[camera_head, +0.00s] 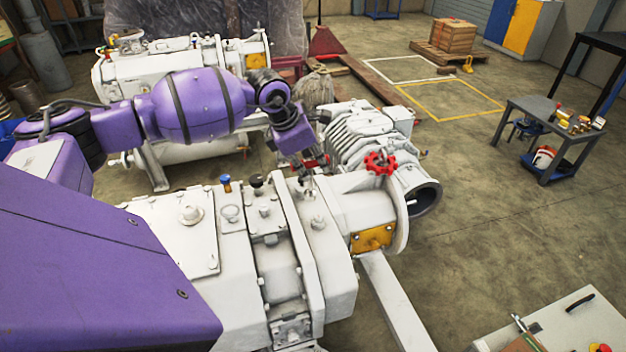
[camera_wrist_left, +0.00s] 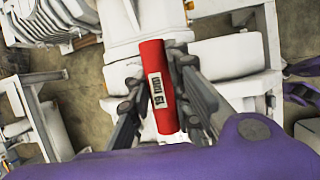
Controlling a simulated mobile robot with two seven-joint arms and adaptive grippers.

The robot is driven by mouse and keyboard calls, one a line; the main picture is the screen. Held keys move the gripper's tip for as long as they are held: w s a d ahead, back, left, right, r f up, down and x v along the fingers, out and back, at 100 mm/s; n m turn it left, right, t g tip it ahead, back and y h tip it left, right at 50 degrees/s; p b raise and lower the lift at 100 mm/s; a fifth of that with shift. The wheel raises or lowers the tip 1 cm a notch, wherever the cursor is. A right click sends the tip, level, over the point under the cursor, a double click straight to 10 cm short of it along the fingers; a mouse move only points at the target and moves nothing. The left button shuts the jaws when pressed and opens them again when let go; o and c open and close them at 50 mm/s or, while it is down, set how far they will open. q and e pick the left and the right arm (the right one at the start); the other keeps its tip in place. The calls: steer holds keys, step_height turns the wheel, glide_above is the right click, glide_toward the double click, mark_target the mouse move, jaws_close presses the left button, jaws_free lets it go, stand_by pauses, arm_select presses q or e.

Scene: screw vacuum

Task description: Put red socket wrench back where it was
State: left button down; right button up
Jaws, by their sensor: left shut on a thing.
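The red socket wrench (camera_wrist_left: 157,88) shows large in the left wrist view, a red cylinder with a white label reading "19 mm". My left gripper (camera_wrist_left: 155,72) is shut on it, one finger on each side. In the head view my left gripper (camera_head: 308,168) hangs over the white vacuum pump (camera_head: 235,248), and a little of the red wrench (camera_head: 319,161) shows beside the fingers. The wrench's lower end is hard to make out there, and I cannot tell whether it touches the pump. My right gripper is in neither view.
A red handwheel (camera_head: 380,163) stands on the pump, just right of my left gripper. A light worktop (camera_head: 565,325) with tools lies at the lower right. A grey table (camera_head: 545,108) with small items stands at the right. The floor between is clear.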

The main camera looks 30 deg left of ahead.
arm_select(q)
steer(key=w+a+f, duration=0.1)
steer(key=w+f, duration=0.2)
steer(key=f, duration=0.5)
steer(key=shift+w+a, duration=0.15)
steer(key=shift+a, duration=0.2)
steer(key=shift+f, duration=0.1)
steer(key=c, duration=1.6)
jaws_free()
